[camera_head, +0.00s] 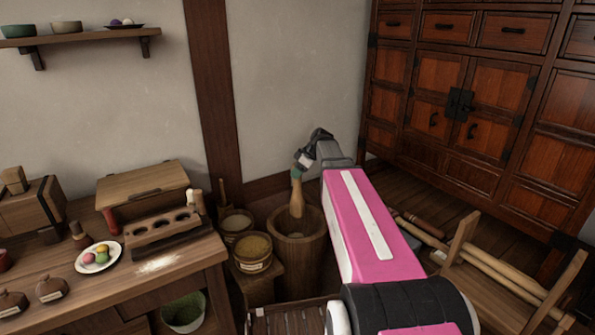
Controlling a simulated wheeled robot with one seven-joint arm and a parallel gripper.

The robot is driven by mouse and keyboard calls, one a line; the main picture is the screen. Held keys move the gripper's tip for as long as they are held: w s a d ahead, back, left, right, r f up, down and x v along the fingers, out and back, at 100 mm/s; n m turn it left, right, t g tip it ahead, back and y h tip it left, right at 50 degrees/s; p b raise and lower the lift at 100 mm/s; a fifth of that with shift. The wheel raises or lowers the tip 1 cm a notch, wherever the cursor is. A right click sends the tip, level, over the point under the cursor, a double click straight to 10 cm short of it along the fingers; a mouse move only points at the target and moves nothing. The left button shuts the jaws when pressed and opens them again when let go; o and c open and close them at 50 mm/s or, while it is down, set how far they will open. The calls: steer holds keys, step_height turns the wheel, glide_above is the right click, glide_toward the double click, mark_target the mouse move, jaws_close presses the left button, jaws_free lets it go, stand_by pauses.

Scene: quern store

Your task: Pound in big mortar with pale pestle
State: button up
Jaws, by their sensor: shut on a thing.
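The big mortar (299,262) is a tall round wooden tub on the floor near the wall, in the middle of the view. The pale pestle (296,200) stands nearly upright with its lower end inside the mortar's mouth. My gripper (300,171) is above the mortar and shut on the upper part of the pestle. The arm hides part of the jaws.
Tubs of grain (252,247) stand left of the mortar. A wooden worktable (110,292) at left holds a plate (82,262) of coloured balls, a mould block (163,229) and jars. A tall cabinet (480,110) stands at right. A wooden frame (500,281) is at lower right.

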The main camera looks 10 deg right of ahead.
mark_target(298, 188)
steer(key=shift+w+d+n+g, duration=0.1)
steer(key=shift+w+n+g, duration=0.45)
steer(key=shift+n, duration=0.45)
steer(key=shift+s+f, duration=0.15)
steer(key=shift+f, duration=4.7)
steer(key=shift+f, duration=3.65)
step_height(298, 188, up, 8)
steer(key=shift+f, duration=0.1)
